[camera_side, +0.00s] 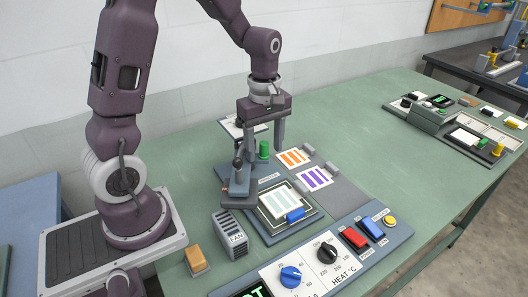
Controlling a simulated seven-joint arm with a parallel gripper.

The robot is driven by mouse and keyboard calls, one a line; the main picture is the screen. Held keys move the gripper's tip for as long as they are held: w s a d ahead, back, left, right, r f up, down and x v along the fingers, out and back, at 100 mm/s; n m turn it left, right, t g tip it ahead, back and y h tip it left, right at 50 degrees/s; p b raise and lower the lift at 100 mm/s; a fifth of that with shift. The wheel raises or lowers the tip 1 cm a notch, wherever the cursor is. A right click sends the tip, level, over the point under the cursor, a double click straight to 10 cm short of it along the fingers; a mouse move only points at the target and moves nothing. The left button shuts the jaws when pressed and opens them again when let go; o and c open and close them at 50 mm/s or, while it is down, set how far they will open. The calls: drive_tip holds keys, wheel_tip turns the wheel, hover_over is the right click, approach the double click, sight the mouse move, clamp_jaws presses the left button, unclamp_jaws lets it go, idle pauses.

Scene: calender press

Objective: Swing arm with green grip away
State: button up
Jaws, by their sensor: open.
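The green grip (264,149) is a small upright cylinder at the back of the grey press, in the middle of the table. The press's arm (238,186) is a dark grey piece to the left of the grip; how it joins the grip is partly hidden. My gripper (265,150) points down over the press, its jaws open and empty. In this view one finger shows to the left of the green grip and the other to its right. I cannot tell from this single angle whether either finger touches the grip.
A framed pale sheet (281,200) with a blue clip (295,214) lies in front. Orange-striped (293,158) and purple-striped (314,177) cards lie to the right. A control panel (325,252), a fan box (230,234) and a yellow block (196,260) stand nearer.

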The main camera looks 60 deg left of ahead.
drive_tip(key=shift+s, duration=0.4)
